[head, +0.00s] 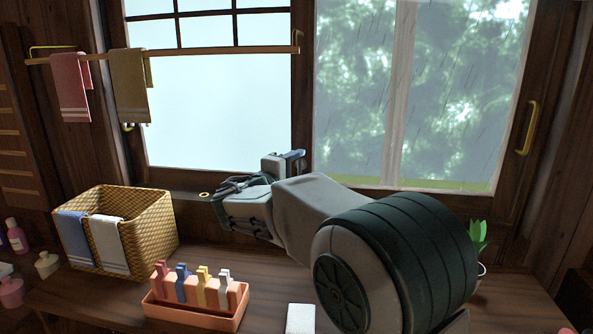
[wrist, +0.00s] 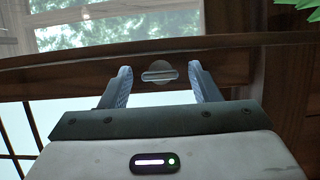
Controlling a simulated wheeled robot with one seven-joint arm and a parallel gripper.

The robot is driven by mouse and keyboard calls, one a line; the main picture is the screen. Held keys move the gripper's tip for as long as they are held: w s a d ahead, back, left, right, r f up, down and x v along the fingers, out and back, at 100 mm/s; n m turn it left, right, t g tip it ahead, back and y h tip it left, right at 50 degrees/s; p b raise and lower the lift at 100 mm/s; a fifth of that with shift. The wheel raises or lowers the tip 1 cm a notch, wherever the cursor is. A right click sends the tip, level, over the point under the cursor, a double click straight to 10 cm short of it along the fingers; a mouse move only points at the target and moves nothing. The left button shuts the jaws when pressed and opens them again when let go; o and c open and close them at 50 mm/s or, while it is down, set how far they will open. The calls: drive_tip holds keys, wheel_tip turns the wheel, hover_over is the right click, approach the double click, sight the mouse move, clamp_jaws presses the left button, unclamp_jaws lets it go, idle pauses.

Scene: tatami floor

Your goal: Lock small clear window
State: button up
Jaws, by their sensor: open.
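The clear window (head: 352,95) is on the right in the head view, with rain and trees behind it and a brass handle (head: 528,128) on its right frame. It also shows at the top of the wrist view (wrist: 90,36). A round silver latch (wrist: 161,79) with a flat crosswise bar sits on the wooden frame in the wrist view. My gripper (wrist: 160,76) is open, with one finger on each side of the latch. I cannot tell whether the fingers touch it. In the head view my gripper (head: 290,158) is by the central frame, and the latch cannot be made out.
A frosted window (head: 215,110) is on the left, with a towel rail (head: 200,52) across it. A wicker basket (head: 150,225) and a pink tray (head: 195,312) of colored pegs stand on the wooden counter (head: 255,270). A potted plant (head: 478,235) is beside my arm.

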drive_tip(key=c, duration=1)
drive_tip(key=shift+f+n+t+b, duration=0.3)
drive_tip(key=shift+n+b, duration=0.5)
drive_tip(key=shift+b, duration=0.1)
drive_tip(key=shift+r+n+t+b, duration=0.15)
drive_tip(key=shift+n+t+b, duration=0.15)
drive_tip(key=shift+n, duration=0.4)
drive_tip(key=o, duration=1)
drive_tip(key=v, duration=1.4)
